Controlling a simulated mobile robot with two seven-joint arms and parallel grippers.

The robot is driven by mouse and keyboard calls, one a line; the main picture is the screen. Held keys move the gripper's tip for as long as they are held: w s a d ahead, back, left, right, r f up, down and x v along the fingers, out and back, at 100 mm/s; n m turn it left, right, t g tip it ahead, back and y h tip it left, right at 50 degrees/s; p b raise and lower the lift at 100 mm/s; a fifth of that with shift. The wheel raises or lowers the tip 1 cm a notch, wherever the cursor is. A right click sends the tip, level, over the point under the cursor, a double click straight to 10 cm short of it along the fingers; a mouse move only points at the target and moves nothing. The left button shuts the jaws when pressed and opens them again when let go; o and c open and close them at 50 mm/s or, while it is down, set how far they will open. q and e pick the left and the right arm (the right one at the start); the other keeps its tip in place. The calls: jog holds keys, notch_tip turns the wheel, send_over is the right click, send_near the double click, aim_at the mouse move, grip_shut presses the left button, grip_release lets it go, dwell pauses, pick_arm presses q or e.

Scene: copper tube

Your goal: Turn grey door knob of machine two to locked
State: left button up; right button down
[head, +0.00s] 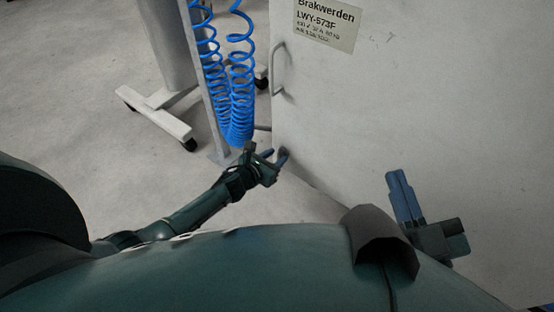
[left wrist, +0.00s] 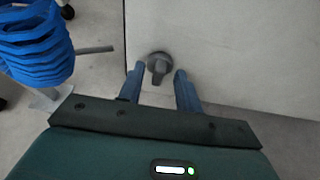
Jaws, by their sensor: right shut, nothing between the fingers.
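The grey door knob (left wrist: 159,66) sits low on the white machine door, near the door's left edge, in the left wrist view. It is a round base with a raised grip. My left gripper (left wrist: 161,75) is open, with one blue finger on each side of the knob; whether they touch it I cannot tell. In the head view my left gripper (head: 275,156) is at the door's lower left edge and largely hides the knob. My right gripper (head: 398,183) is shut and empty, in front of the door at the right.
The white machine door (head: 420,110) carries a label (head: 326,22) and a curved handle (head: 278,70) above the knob. Coiled blue hoses (head: 238,95) hang by a post just left of the door. A wheeled stand (head: 160,110) is further left.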

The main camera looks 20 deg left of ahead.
pick_arm(q)
jog(key=shift+x, duration=0.75)
jog(key=shift+c, duration=0.5)
jog(key=shift+r, duration=0.1)
grip_shut()
